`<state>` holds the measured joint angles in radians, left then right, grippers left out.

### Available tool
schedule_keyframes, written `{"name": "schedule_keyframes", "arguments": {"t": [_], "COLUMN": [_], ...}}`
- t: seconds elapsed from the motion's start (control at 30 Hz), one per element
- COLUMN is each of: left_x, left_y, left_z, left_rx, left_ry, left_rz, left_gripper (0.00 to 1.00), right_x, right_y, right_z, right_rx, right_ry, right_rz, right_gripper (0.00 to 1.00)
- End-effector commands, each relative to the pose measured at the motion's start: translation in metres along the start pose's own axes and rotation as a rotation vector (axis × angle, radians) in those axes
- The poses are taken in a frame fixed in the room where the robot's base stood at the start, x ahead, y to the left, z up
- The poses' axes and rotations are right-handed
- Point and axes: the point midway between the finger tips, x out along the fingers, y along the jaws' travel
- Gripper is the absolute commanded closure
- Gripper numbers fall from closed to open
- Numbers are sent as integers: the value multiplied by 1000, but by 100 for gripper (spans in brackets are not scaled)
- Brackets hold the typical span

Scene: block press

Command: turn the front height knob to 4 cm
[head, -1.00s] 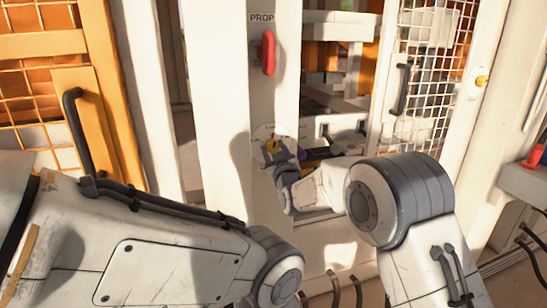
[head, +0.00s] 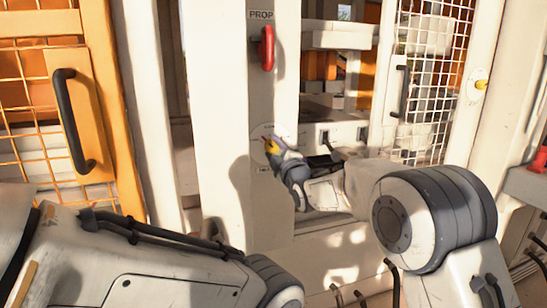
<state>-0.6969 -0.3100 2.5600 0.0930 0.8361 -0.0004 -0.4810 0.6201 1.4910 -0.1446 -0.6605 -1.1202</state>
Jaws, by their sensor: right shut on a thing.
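The front height knob (head: 271,147) is a small yellow knob on a pale round dial plate (head: 259,131), low on the white post. My right gripper (head: 276,147) is shut on the knob, reaching it from the right. Its fingers cover part of the knob and dial. The dial's markings are too small to read, so I cannot tell the height setting. My left arm (head: 140,255) crosses the lower left; its gripper does not show.
A red PROP handle (head: 267,48) is on the same post above the knob. An orange mesh door with a black handle (head: 70,120) stands at the left. A white mesh door with a black handle (head: 401,91) stands at the right, beside the press opening.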

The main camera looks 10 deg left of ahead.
Motion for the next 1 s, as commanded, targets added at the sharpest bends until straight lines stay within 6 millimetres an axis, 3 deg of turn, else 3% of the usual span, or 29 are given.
{"name": "schedule_keyframes", "arguments": {"t": [0.1,0.5,1.0], "left_x": [14,36,43], "left_y": [-1,-3,-3], "left_z": [1,2,2], "left_rx": [0,0,0], "left_ry": [0,0,0], "left_rz": [0,0,0], "left_gripper": [50,50,50], "right_x": [-1,0,0], "right_y": [-2,0,1], "right_z": [3,2,1], "right_rx": [-108,-392,-502], "right_ry": [8,35,47], "right_rz": [-6,-30,-41], "right_gripper": [100,100,100]}}
